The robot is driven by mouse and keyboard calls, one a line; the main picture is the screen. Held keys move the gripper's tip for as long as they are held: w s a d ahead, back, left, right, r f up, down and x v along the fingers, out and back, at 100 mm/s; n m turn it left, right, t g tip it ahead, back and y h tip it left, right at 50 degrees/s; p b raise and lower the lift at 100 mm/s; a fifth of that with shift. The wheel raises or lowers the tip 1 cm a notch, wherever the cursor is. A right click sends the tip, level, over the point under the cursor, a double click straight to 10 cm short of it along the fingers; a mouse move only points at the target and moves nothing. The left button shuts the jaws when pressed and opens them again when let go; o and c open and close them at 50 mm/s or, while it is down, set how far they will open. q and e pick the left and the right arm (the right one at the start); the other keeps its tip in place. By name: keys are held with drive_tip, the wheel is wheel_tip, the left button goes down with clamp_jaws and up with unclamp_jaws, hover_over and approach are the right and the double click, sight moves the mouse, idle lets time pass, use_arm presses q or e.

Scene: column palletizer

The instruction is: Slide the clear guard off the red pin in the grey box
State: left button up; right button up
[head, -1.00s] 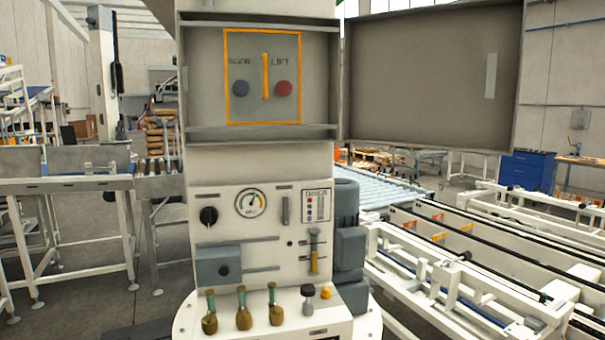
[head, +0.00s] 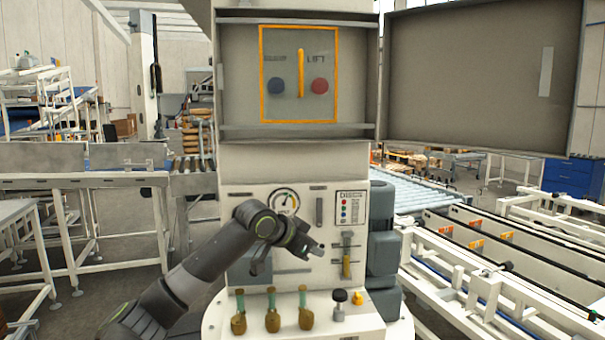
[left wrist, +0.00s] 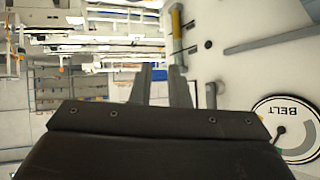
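The grey box (head: 228,100) stands open at the top of the white column in the head view. Inside it the clear guard (head: 288,108), with an orange frame and an upright orange handle (head: 301,73), covers the red pin (head: 320,86) and a blue pin (head: 276,86). My left gripper (head: 314,248) is below the box, in front of the lower panel and well apart from the guard. In the left wrist view its two fingers (left wrist: 161,75) show a gap with nothing between them. My right gripper is in no view.
The box's door (head: 480,75) hangs open to the right. The lower panel carries a gauge (head: 284,200), which also shows in the left wrist view (left wrist: 290,130), and a yellow-handled slider (head: 347,262). Several green-necked brown levers (head: 273,322) stand on the ledge below.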

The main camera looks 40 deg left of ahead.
use_arm(q)
drive_tip(key=s+a+r+t, duration=0.1)
drive_tip(key=a+r+t, duration=0.1)
drive_tip(key=r, duration=0.8)
drive_tip(key=s+a+r+t, duration=0.1)
drive_tip(key=s+a+r, duration=0.1)
drive_tip(key=r, duration=0.9)
drive_tip(key=n+t+h, duration=0.1)
drive_tip(key=n+t, duration=0.1)
drive_tip(key=t, duration=0.2)
approach(301, 88)
drive_tip(key=s+a+r, duration=0.1)
drive_tip(key=s+r, duration=0.3)
drive_tip(key=s, duration=0.3)
drive_tip(key=w+p, duration=0.4)
drive_tip(key=w, duration=0.1)
drive_tip(key=w+d+p, duration=0.1)
drive_tip(key=w+p, duration=0.3)
drive_tip(key=w, duration=0.1)
drive_tip(key=w+p, duration=0.3)
drive_tip(key=w, duration=0.2)
drive_tip(key=shift+w+d+r+p, duration=0.1)
drive_tip(key=shift+w+d+p, duration=0.1)
drive_tip(key=shift+w+p, duration=0.2)
drive_tip(key=shift+w+d+p, duration=0.1)
drive_tip(key=shift+w+p, duration=0.45)
drive_tip(key=shift+w, duration=0.3)
drive_tip(key=shift+f, duration=0.25)
clamp_jaws()
